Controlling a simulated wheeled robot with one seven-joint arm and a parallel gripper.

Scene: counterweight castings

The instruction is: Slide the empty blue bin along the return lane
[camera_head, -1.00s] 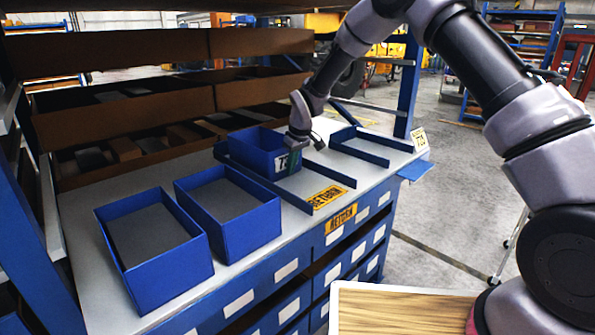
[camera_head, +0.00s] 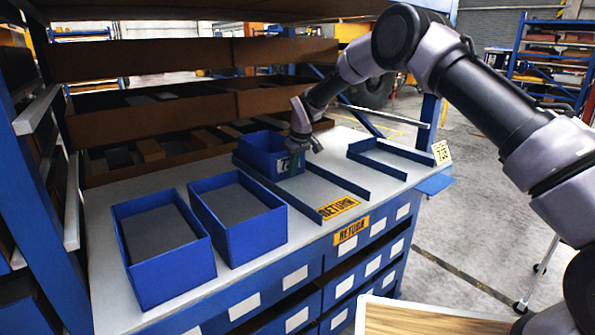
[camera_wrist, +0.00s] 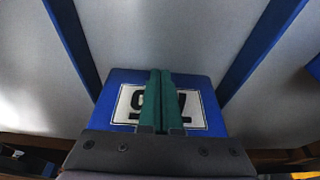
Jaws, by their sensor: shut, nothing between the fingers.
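The blue bin (camera_head: 262,150) stands upright on the grey bench top, between the two blue side rails of the return lane (camera_head: 312,187). It is near the lane's far end. Its floor is hardly visible in the head view. My gripper (camera_head: 296,165) is at the bin's near face, with green fingers together and nothing between them. In the wrist view the shut fingers (camera_wrist: 160,100) stand in front of the white number label on the bin's blue face (camera_wrist: 205,92). They look to be against it, and they cover the middle of the label.
Two open blue bins (camera_head: 165,245) (camera_head: 238,215) stand left of the lane. Another railed lane (camera_head: 390,160) lies to the right, with nothing in it. Brown shelf trays (camera_head: 165,120) line the back.

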